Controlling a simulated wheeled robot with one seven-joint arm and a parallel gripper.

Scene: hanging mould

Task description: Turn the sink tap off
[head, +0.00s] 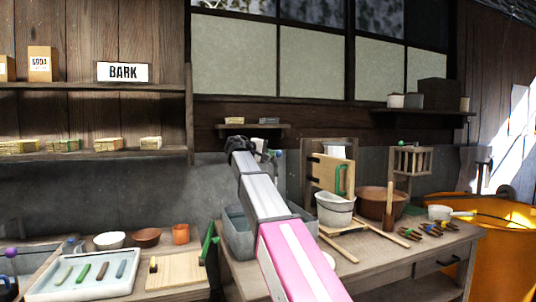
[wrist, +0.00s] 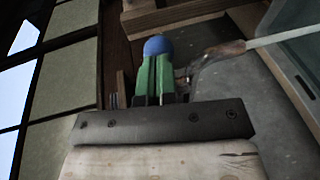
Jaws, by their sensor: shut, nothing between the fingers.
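In the wrist view my gripper (wrist: 155,62) shows as two green fingers, shut together. A blue ball-shaped knob (wrist: 159,46) is right at the fingertips; I cannot tell whether they touch it. A brownish bent tap pipe (wrist: 218,51) is just to the right of the fingers. In the head view the blue knob (head: 278,153) shows to the right of the dark end of my arm. My arm hides my fingertips and most of the tap there. The grey sink (head: 236,238) is below, partly behind my arm.
A workbench (head: 445,246) to the right holds a white bucket (head: 335,209), a brown bowl (head: 381,200) and several small tools. A white tray (head: 83,274) and a wooden board (head: 177,272) lie at the lower left. A small shelf (head: 254,127) is on the wall just above my arm's end.

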